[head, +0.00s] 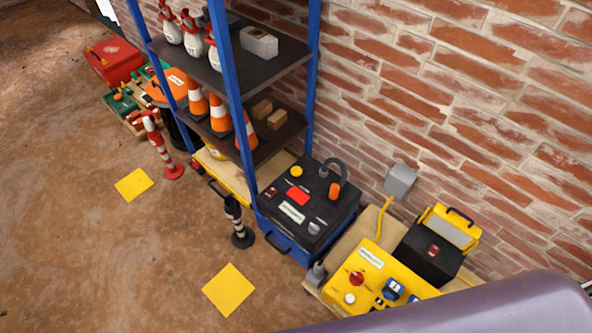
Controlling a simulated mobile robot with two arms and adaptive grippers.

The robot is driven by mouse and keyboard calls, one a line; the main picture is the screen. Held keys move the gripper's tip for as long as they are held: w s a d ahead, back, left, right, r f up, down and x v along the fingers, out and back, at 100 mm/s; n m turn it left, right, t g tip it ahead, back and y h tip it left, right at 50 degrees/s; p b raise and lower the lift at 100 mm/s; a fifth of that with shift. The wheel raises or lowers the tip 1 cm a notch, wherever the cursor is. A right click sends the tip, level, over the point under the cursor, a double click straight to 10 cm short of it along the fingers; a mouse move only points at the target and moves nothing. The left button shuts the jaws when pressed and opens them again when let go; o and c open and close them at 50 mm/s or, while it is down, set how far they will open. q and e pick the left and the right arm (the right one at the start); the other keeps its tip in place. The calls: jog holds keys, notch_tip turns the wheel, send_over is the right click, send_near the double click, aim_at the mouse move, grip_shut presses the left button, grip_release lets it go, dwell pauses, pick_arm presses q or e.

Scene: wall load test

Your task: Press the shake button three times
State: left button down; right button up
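No button can be read as the shake button; the labels are too small. A black-topped control box with a blue base (309,206) stands beside the shelf. Neither of my grippers is in view.
A blue-post shelf (262,70) holds extinguishers, cones and blocks against a brick wall (430,80). A black box (428,252) sits behind the yellow panel. Two yellow squares (229,290) lie on open floor. A grey-purple shape covers the lower right.

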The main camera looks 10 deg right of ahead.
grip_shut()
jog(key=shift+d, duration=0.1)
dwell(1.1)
